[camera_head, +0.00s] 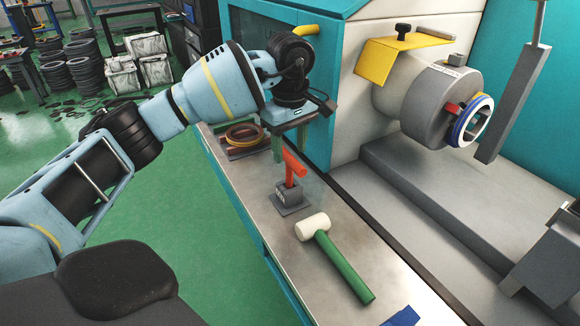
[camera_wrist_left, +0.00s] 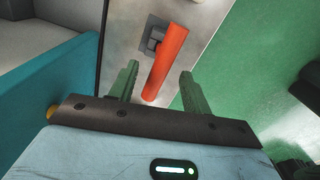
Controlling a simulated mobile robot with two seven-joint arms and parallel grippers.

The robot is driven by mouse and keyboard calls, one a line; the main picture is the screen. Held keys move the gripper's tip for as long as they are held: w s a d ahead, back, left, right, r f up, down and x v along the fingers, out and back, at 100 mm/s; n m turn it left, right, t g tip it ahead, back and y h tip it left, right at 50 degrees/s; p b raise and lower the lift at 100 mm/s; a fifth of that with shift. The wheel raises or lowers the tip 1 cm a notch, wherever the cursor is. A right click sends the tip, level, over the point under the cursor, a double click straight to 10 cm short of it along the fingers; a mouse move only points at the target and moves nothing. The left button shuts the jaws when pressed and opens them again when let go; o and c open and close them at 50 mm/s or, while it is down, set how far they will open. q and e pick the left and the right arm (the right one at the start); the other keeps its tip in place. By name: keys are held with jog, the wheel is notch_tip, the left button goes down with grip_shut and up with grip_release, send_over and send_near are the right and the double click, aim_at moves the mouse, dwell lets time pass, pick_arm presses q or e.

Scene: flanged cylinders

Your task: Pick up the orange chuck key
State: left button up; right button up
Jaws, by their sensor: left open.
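The orange chuck key (camera_head: 293,165) stands upright in a small grey holder (camera_head: 289,195) on the metal ledge in front of the lathe. Its crossbar is at the top. My left gripper (camera_head: 290,152) is open just above and around the top of the key, pointing down. In the left wrist view the key's orange bar (camera_wrist_left: 165,62) lies between the two green fingers (camera_wrist_left: 159,68), with gaps on both sides. The grey holder also shows there (camera_wrist_left: 153,37), partly hidden by the bar. My right gripper is not in view.
A mallet (camera_head: 340,262) with white head and green handle lies in front of the holder. A tray with rings (camera_head: 243,137) sits behind. The lathe chuck (camera_head: 430,100) and yellow guard (camera_head: 395,55) are to the right. A teal cabinet wall (camera_head: 290,60) stands close to the gripper.

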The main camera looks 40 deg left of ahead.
aim_at(289, 169)
pick_arm(q)
jog(key=shift+s+f, duration=0.1)
jog(key=shift+f, duration=3.35)
jog(key=shift+c, duration=0.2)
jog(key=c, duration=1)
grip_shut()
jog(key=shift+r, duration=0.2)
